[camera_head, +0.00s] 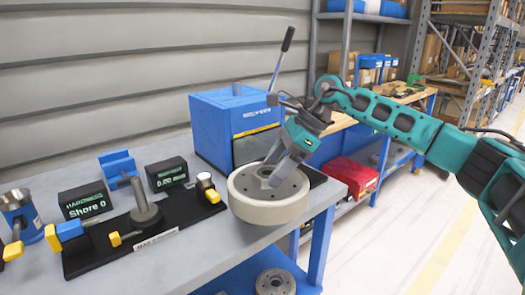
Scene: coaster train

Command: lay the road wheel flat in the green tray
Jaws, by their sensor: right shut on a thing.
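The road wheel (262,208) is a thick pale grey disc with a ring of small holes round its hub. It is roughly level at the right end of the grey workbench, partly in front of the bench edge. I cannot tell whether it touches the bench top. My right gripper (273,174) reaches in from the right and is shut on the wheel near its hub; the fingertips are partly hidden. My left gripper is not in view. No green tray shows in this view.
A blue machine (222,128) with a lever stands behind the wheel. A black hardness-test fixture (95,250) and two small displays (85,201) occupy the bench's left. Another wheel (275,282) lies below. A red bin (350,178) is at right. Floor at right is clear.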

